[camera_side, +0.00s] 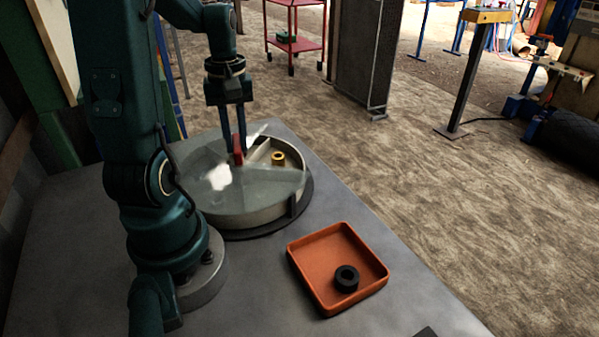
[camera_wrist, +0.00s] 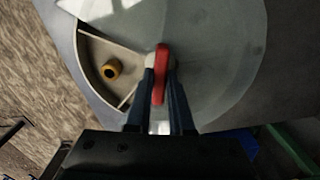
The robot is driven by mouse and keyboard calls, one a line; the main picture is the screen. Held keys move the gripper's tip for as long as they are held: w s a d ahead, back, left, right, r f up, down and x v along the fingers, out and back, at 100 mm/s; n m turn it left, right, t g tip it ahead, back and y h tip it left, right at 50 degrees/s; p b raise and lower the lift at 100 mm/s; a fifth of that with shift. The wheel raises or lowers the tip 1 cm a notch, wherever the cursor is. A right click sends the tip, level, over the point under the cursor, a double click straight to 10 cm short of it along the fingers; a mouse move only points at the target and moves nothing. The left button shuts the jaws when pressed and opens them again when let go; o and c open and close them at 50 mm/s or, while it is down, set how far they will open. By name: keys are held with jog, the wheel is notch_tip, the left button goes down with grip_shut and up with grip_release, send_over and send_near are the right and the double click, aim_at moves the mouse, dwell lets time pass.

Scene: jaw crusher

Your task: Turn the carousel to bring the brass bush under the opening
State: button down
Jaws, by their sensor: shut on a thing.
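The carousel (camera_side: 240,217) is a round, shallow metal drum with thin dividing walls and a pale translucent cover (camera_side: 200,174) over much of it. The brass bush (camera_side: 278,158) stands in a compartment at the drum's back right. In the wrist view the brass bush (camera_wrist: 111,69) lies in a wedge beside a divider, in the part that looks uncovered. My gripper (camera_side: 238,151) is shut on the red handle (camera_wrist: 161,60) near the drum's middle. The fingers (camera_wrist: 160,88) stand on either side of the handle, and the drum's hub is partly hidden.
An orange tray (camera_side: 302,283) with a black ring (camera_side: 346,279) in it stands on the grey table (camera_side: 80,260), in front of the drum to the right. The table's right edge runs close past the drum and tray.

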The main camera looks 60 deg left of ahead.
dwell(0.5)
jog(key=c, duration=0.8)
grip_release()
jog(key=shift+r, duration=0.1)
jog(key=shift+r, duration=2.5)
